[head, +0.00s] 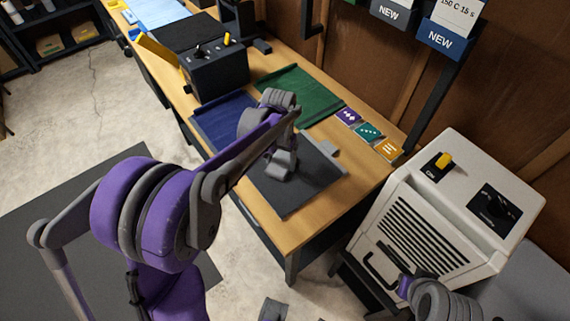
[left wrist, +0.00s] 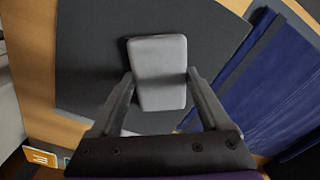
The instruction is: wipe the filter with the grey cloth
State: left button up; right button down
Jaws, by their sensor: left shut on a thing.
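My left gripper (head: 283,160) is over the dark grey sheet (head: 315,185) on the workbench. In the left wrist view, its two fingers (left wrist: 160,88) are shut on the grey cloth (left wrist: 160,65), which looks like a thick, rounded pad and shows light against the sheet. Whether the cloth touches the sheet is unclear. The white machine (head: 460,175) at the right has a slatted dark grille (head: 415,240) on its front. I cannot tell for sure which part is the filter. Part of my right arm shows at the bottom right; its fingertips are not visible.
Coloured cards (head: 368,132) line the bench's right side. A dark control box (head: 215,72) stands farther back.

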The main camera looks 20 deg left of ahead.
pick_arm(q)
jog(key=shift+w+a, duration=0.1)
jog(key=shift+a, duration=0.05)
jog(key=shift+r, duration=0.1)
pick_arm(e)
jog(key=shift+r, duration=0.1)
